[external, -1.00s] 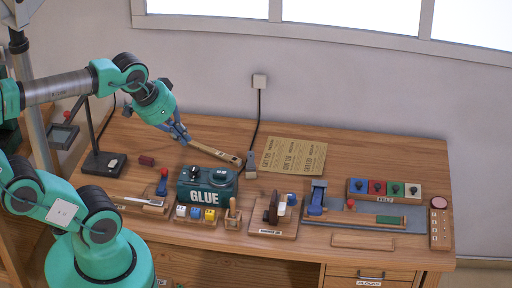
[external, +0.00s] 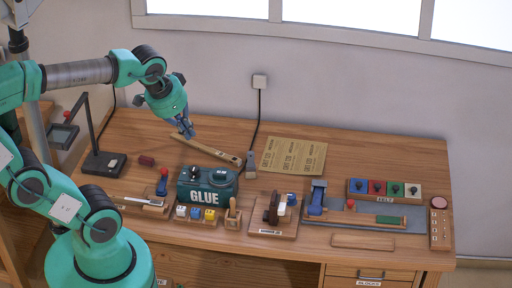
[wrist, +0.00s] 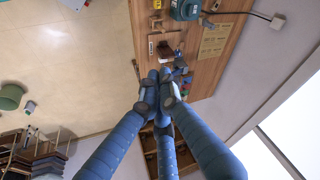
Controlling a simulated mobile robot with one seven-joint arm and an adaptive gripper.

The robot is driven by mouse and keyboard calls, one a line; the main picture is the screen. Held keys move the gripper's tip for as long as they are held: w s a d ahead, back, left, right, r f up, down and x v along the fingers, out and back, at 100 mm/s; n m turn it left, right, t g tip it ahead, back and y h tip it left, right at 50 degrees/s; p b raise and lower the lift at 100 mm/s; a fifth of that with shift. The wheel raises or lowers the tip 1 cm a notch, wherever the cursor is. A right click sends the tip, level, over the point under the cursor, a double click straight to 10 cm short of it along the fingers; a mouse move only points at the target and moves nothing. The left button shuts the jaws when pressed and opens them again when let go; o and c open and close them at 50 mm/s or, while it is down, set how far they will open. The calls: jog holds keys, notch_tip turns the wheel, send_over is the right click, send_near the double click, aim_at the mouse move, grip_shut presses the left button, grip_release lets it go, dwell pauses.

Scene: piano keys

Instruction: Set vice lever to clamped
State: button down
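A blue upright device (external: 317,197), which looks like the vice, stands at the left end of a grey-blue base plate (external: 385,225) on the bench. A small red knob (external: 350,203) shows just right of it. I cannot tell for sure which part is the vice lever or how it is set. My gripper (external: 187,132) is in the air over the back left of the bench, well left of the blue device. In the wrist view its blue fingers (wrist: 157,88) meet at the tips, with nothing seen between them.
A wooden strip (external: 208,150) lies behind the teal GLUE container (external: 207,187). A lamp (external: 100,160) stands at the left. Coloured knob blocks (external: 385,188) stand behind the base plate. A brown sheet (external: 293,155) lies flat at the back. The bench's back right is clear.

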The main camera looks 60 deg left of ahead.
jog(key=w+a+f+m+g+y+p, duration=0.1)
jog(key=w+a+f+m+g+y, duration=0.3)
jog(key=w+a+f, duration=1)
jog(key=a+f+m+g, duration=0.1)
jog(key=a+f+m, duration=0.1)
jog(key=a+f, duration=0.2)
jog(key=a+f+m+g+p, duration=0.1)
jog(key=a+f+m+g, duration=0.1)
jog(key=a+f, duration=0.3)
jog(key=a+f+m+g, duration=0.1)
jog(key=a+f+m, duration=0.1)
jog(key=a+f, duration=0.3)
jog(key=shift+w+a+f+g+y, duration=0.1)
jog(key=shift+w+f+g+y, duration=0.1)
jog(key=shift+f, duration=1)
jog(key=shift+w+a+f+g+y, duration=0.1)
jog(key=shift+f+g+y, duration=0.1)
jog(key=shift+f, duration=1)
jog(key=shift+s+f, duration=0.1)
jog(key=b, duration=0.1)
send_near(164, 181)
jog(key=shift+w+a+f, duration=0.3)
jog(key=shift+a+f, duration=0.3)
jog(key=shift+a, duration=0.05)
jog(key=shift+w+a+f, duration=0.3)
jog(key=shift+a+f, duration=0.3)
jog(key=shift+a, duration=0.1)
jog(key=shift+w+a+f, duration=0.3)
jog(key=shift+a+f, duration=0.35)
